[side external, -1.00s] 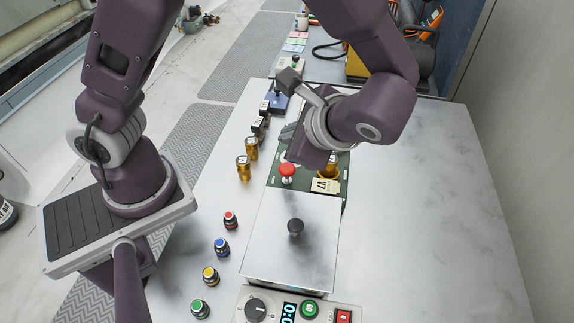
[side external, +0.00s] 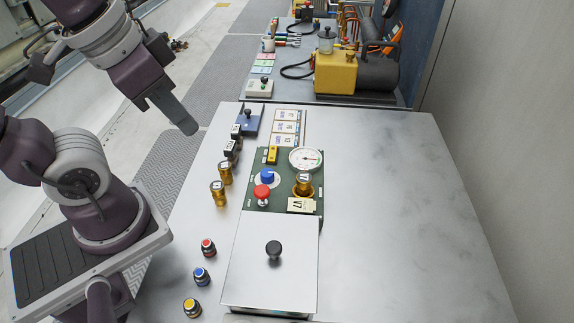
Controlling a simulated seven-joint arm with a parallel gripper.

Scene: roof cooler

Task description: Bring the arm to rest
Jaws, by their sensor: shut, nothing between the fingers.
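My gripper (side external: 187,124) is at the upper left in the side external view. Its dark fingers are together, empty, and point down and to the right. It hangs over the floor to the left of the metal table (side external: 400,220), clear of everything on it. My arm is bent back above its own base, and parts of it run out of the picture at the left.
On the table stand a green panel with a gauge (side external: 306,159), a red button (side external: 262,194) and a blue knob (side external: 267,176). A lidded steel box (side external: 265,265), brass weights (side external: 218,193) and colored-cap jars (side external: 202,276) stand nearby. A yellow machine (side external: 334,72) is behind. The table's right side is clear.

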